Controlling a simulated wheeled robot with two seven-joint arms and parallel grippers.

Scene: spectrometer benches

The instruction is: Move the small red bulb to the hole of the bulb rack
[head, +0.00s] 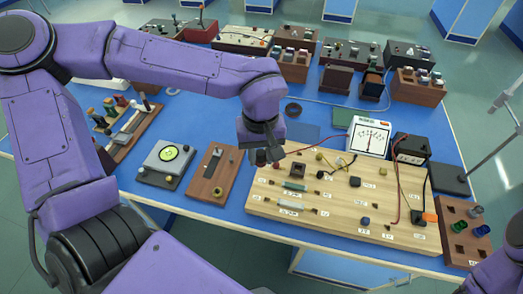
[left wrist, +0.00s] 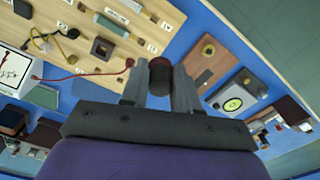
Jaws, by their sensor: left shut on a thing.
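My left gripper (head: 268,156) is at the left back edge of the wooden circuit board, with its fingers pointing down. In the left wrist view its two grey fingers (left wrist: 160,88) are shut on the small red bulb (left wrist: 160,72), which looks dark with a red end. In the head view the bulb is small and partly hidden by the fingers. The brown bulb rack (head: 452,207) stands at the right end of the table, right of the board. It holds a green, a blue and a grey bulb and has open holes. My right gripper is out of view.
The wooden circuit board (head: 335,226) carries small parts and wires. A white meter (head: 370,137) and a black power box (head: 411,150) stand behind it. Left of it are a brown switch board (head: 213,173) and a grey device with a round yellow-green dial (head: 167,156).

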